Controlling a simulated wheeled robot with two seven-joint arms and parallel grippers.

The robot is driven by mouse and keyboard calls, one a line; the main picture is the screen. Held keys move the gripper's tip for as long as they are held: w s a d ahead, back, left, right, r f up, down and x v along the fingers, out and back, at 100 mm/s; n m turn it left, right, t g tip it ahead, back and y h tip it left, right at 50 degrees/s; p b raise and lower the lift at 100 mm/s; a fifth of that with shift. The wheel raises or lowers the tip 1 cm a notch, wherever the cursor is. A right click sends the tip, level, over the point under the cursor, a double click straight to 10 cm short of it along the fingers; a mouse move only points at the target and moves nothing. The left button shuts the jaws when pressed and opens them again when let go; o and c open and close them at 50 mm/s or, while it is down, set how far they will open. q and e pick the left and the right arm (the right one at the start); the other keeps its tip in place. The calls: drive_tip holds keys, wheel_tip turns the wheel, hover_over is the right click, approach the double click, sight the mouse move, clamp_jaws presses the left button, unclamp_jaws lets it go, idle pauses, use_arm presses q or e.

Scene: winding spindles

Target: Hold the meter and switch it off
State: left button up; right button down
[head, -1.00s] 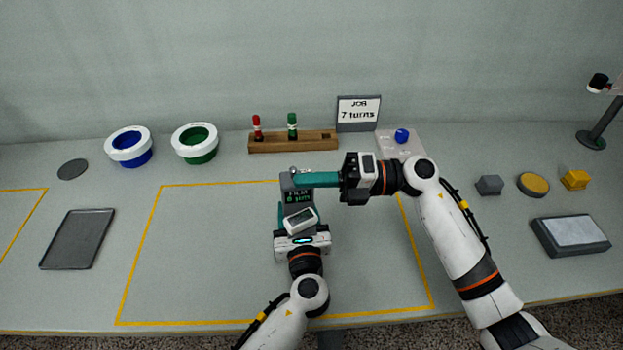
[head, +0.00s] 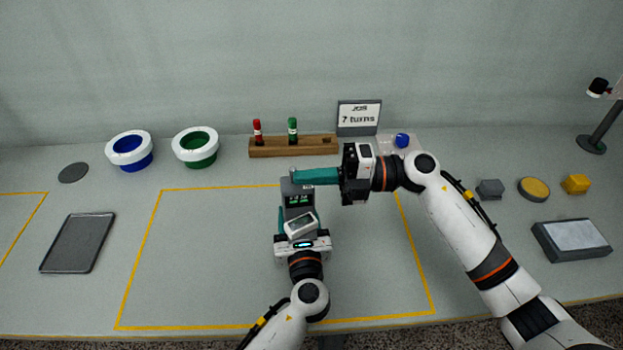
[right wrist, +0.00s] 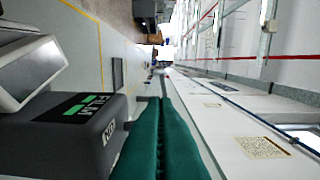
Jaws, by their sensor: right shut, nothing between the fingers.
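In the right wrist view the shut fingers (right wrist: 160,140) lie beside the meter's end (right wrist: 85,125), which carries a small marking. The meter's switch is not clearly visible.
A wooden rack (head: 293,146) with a red and a green spindle stands behind, beside a sign reading "7 turns" (head: 359,117). A blue bowl (head: 130,150) and a green bowl (head: 196,147) stand back left. A dark tray (head: 78,242) lies left. The yellow-outlined area is otherwise clear.

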use_arm(q)
drive_tip(key=shift+f, duration=0.15)
use_arm(e)
drive_tip(key=shift+w+r+m, duration=0.15)
drive_tip(key=shift+w+m, duration=0.1)
drive_tip(key=shift+m, duration=0.65)
drive_tip(key=s+d+r, duration=0.1)
drive_tip(key=s+d, duration=0.2)
drive_tip(key=d, duration=0.8)
drive_tip(key=shift+s+r, duration=0.15)
drive_tip(key=shift+s, duration=0.25)
use_arm(q)
drive_tip(key=o, duration=1.2)
